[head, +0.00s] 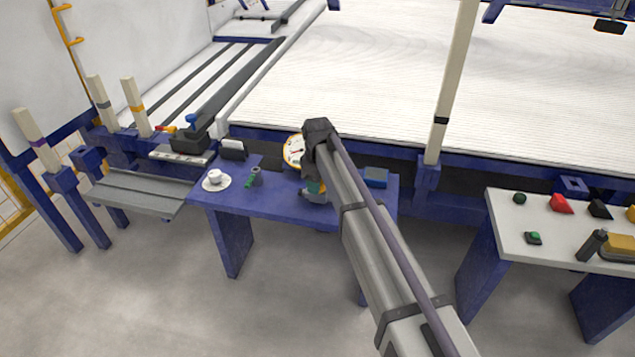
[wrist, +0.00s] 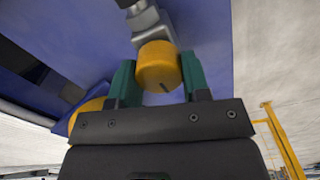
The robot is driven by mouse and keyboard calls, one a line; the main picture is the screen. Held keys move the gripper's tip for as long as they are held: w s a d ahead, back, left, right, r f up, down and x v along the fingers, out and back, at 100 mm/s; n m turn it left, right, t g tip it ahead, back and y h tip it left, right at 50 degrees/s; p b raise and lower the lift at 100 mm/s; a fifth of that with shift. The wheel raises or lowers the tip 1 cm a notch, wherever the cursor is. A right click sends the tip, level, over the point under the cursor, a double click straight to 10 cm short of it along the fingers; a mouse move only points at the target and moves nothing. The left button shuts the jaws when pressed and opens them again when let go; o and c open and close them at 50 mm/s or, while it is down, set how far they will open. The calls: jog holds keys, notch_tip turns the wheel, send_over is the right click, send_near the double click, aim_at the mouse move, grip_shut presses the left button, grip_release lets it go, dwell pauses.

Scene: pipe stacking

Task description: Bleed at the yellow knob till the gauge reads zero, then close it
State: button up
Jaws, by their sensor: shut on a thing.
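The yellow knob (wrist: 158,64) sits between the two green fingers of my gripper (wrist: 157,76) in the wrist view, with a dark mark on its lower rim. My gripper is shut on it. A grey metal stem (wrist: 145,18) runs up from the knob. The gauge (head: 293,151), with a white face and yellow rim, shows partly in the head view, left of my wrist; its reading is too small to tell. A yellow rounded part (wrist: 88,110), probably the gauge's rim, shows at the lower left of the wrist view. My arm hides the knob in the head view.
The blue bench (head: 280,205) also carries a white cup on a saucer (head: 215,180), a small green-and-grey part (head: 254,178) and a blue box (head: 376,177). A white-topped table (head: 510,235) with several coloured pieces stands at right. The floor in front is clear.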

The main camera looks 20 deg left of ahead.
dwell(0.4)
jog(key=o, duration=0.9)
jog(key=shift+o, duration=0.2)
notch_tip(320, 180, up, 11)
jog(key=p, duration=1.1)
jog(key=shift+f, duration=0.15)
